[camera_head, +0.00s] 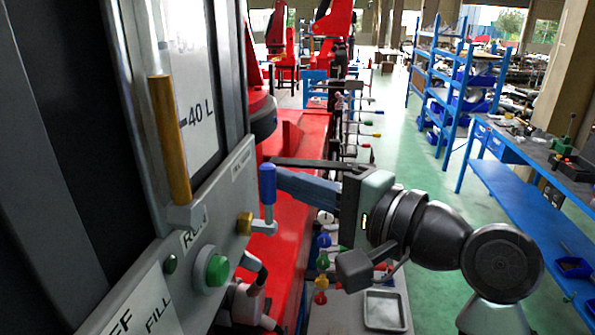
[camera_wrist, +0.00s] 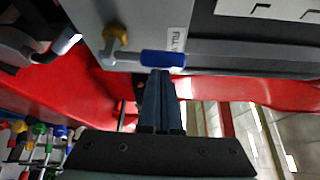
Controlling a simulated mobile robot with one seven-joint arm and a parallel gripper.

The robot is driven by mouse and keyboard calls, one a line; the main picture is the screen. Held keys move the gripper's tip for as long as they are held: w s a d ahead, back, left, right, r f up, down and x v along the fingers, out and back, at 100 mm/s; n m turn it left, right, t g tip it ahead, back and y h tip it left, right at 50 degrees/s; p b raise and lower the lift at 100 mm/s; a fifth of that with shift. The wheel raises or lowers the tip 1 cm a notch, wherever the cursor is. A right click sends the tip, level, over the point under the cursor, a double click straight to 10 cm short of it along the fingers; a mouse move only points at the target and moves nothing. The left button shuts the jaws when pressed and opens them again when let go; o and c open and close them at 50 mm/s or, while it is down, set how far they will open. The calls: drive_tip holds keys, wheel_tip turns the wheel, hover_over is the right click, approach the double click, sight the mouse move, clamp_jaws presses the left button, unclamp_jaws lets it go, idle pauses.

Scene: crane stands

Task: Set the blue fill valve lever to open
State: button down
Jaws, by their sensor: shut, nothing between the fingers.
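The blue fill valve lever (camera_head: 268,184) stands upright in front of the grey panel, above a brass valve fitting (camera_head: 245,223). In the wrist view the blue handle (camera_wrist: 163,59) lies crosswise, with the brass fitting (camera_wrist: 115,35) to its left. My gripper (camera_head: 277,174) comes in from the right, and its fingers are shut and empty. The fingertips are right beside the blue handle; in the wrist view my gripper (camera_wrist: 160,72) has its tips at the handle's edge. I cannot tell whether they touch.
The grey panel (camera_head: 222,205) carries a green button (camera_head: 216,270) below and left of the lever. A sight tube with amber liquid (camera_head: 170,140) rises above. Red machinery (camera_head: 300,150) stands behind. A metal tray (camera_head: 384,310) is below my arm.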

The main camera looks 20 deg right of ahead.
drive_tip(key=shift+s+a+n+t+b, duration=0.4)
drive_tip(key=shift+s+a+n+b, duration=0.15)
drive_tip(key=shift+b, duration=0.3)
drive_tip(key=shift+d, duration=0.1)
